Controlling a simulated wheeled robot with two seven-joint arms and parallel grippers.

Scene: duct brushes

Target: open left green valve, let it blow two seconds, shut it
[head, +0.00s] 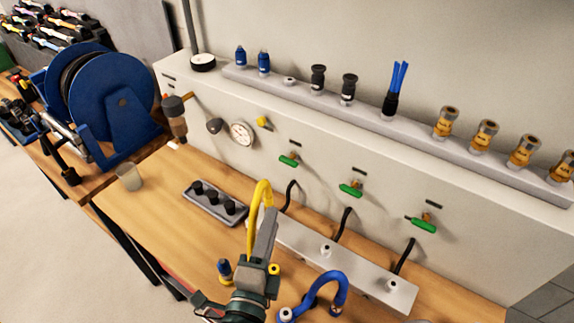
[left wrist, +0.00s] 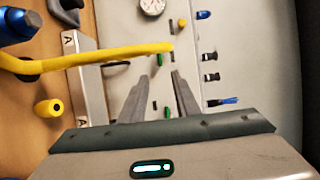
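The left green valve (head: 289,161) is a small green lever on the pale wall panel, below and right of the round gauge. Its handle lies roughly level, like those of the middle valve (head: 350,189) and right valve (head: 424,226). My left gripper (head: 269,211) is in front of the panel, below the left valve and apart from it. In the left wrist view its two fingers (left wrist: 160,74) are spread with nothing between them. The left valve's green handle (left wrist: 159,58) shows just beyond the fingertips, close to the yellow hose. My right gripper is not in view.
A yellow hose (head: 259,190) arches beside my left gripper. A blue hose (head: 331,277) lies at the front. A grey manifold (head: 302,247) with black hoses sits below the valves.

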